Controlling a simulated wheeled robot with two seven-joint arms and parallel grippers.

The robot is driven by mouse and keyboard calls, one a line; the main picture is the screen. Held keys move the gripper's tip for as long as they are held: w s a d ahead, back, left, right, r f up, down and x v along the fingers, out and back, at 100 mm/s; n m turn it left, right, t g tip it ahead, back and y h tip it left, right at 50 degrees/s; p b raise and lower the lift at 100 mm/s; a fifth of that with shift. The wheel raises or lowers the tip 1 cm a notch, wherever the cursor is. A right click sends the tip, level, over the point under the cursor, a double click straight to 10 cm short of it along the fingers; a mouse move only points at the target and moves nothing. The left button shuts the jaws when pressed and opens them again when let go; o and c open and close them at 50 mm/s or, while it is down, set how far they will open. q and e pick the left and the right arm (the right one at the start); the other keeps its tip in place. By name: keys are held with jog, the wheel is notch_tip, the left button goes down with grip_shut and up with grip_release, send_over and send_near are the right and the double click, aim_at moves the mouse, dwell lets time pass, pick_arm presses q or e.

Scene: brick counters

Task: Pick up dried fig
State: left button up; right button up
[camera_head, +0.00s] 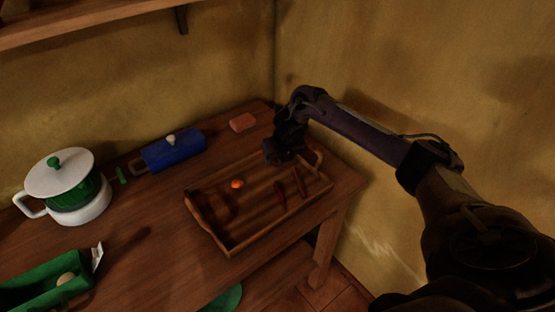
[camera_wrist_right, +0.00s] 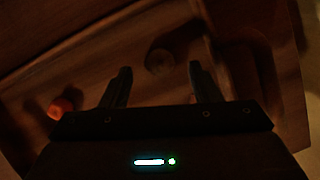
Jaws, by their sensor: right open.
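A wooden tray (camera_head: 228,246) stands on the table. My right gripper (camera_head: 277,157) is above the tray's back part, pointing down. In the right wrist view the two fingers of my right gripper (camera_wrist_right: 160,69) are apart, with nothing held. A small round brownish thing, which looks like the dried fig (camera_wrist_right: 158,62), lies just beyond and between the fingertips; it is dim. In the head view I cannot make it out, and the gripper may hide it. My left gripper is not in view.
An orange piece (camera_head: 237,184) and dark red sticks (camera_head: 280,192) lie in the tray. A blue box (camera_head: 174,151), a reddish block (camera_head: 243,122), a white and green pot (camera_head: 62,185) and a green bin (camera_head: 45,290) stand around it. The wall is close behind.

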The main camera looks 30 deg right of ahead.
jog(key=shift+w+f, duration=0.3)
jog(key=shift+f, duration=0.35)
jog(key=shift+c, duration=0.7)
jog(key=c, duration=0.9)
jog(key=shift+r, duration=0.1)
notch_tip(320, 180, up, 9)
jog(key=shift+w+f+b, duration=0.1)
jog(key=shift+f+b, duration=0.05)
jog(key=shift+b, duration=0.35)
notch_tip(320, 180, up, 11)
jog(key=p, duration=0.6)
send_over(278, 161)
